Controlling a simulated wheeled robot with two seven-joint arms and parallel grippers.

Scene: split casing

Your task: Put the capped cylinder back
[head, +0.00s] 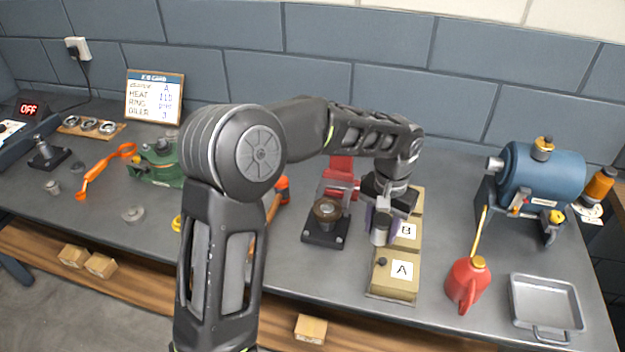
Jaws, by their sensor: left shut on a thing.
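My left gripper (381,218) reaches across from the lower left and points down at the middle of the bench. It is shut on a small grey cylinder (380,236) with a dark top, which I take for the capped cylinder. The cylinder shows in front of a tan block row (378,284) with white labels A and B. I cannot tell whether it touches the block. The gripper hides part of the row behind it. A black stand with a brown ring-shaped part (327,212) is just left of the gripper. My right gripper is not in view.
A red oil can (467,283) and a grey metal tray (546,304) are at the right, below a blue machine (543,178). A red vise-like thing (338,175) stands behind the black stand. A green casing (160,166) and orange tool (103,170) are at the left.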

